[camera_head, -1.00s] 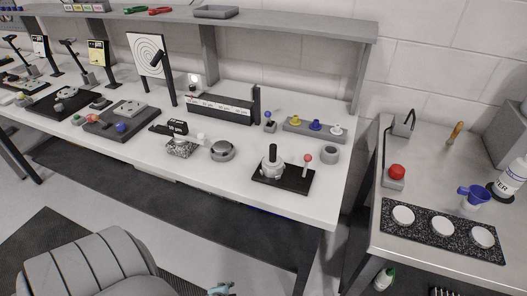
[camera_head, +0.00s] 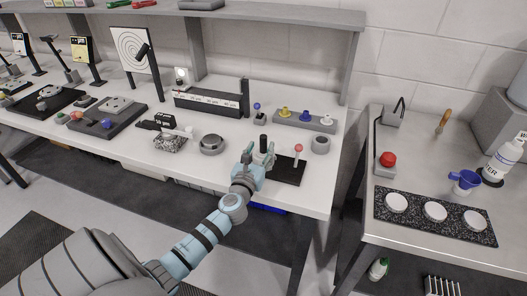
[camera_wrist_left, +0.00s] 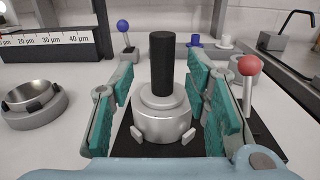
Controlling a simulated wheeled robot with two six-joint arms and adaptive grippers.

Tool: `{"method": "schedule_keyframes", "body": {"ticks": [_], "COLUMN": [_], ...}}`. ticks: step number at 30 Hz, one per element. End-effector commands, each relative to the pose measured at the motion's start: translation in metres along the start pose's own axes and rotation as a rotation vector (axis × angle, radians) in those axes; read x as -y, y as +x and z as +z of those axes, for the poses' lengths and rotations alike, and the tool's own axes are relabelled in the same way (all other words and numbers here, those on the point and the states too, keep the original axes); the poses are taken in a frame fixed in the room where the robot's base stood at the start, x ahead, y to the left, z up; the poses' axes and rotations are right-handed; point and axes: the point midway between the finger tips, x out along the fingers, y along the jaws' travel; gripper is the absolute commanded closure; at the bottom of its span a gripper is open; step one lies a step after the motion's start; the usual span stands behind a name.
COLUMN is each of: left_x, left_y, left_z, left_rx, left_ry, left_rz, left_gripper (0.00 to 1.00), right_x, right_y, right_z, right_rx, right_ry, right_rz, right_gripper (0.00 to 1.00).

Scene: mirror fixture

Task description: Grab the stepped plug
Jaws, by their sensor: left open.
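The stepped plug appears to be the silver stepped cylinder with a black upright handle (camera_wrist_left: 162,65); it stands upright on a black base plate (camera_head: 289,171) near the front of the bench. In the head view its black top (camera_head: 263,142) shows just beyond my left gripper (camera_head: 252,166). In the left wrist view my left gripper's teal finger pads (camera_wrist_left: 160,105) are open, one on each side of the plug, with visible gaps. Small metal jaws sit around the plug's foot. My right gripper is not in view.
A red-balled lever (camera_wrist_left: 249,66) stands close to the right finger. A round metal dish (camera_head: 211,144) lies to the left and a grey ring (camera_head: 320,144) to the right. A grey rack with yellow, blue and white pieces (camera_head: 303,120) stands behind. Bench space in front is narrow.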

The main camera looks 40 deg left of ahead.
Motion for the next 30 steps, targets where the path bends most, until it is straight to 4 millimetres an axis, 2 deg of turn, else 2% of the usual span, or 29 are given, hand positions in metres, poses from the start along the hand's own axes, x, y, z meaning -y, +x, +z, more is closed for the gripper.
{"method": "schedule_keyframes", "body": {"ticks": [4, 11, 20, 30], "left_x": [0.002, 0.002, 0.002, 0.002], "left_y": [0.027, 0.032, 0.032, 0.031], "left_z": [-0.001, -0.001, -0.001, 0.003], "left_rx": [0.000, -0.001, -0.001, 0.000], "left_ry": [0.000, -0.001, -0.001, -0.001], "left_rz": [0.001, 0.001, 0.000, 0.000], "left_gripper": [0.57, 0.57, 1.00, 1.00], "right_x": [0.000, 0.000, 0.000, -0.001], "right_y": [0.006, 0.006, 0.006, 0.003], "right_z": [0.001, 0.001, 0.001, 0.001], "right_rx": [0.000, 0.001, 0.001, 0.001], "right_ry": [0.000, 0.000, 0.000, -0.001], "right_rz": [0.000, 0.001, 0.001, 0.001], "right_gripper": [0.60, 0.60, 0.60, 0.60]}}
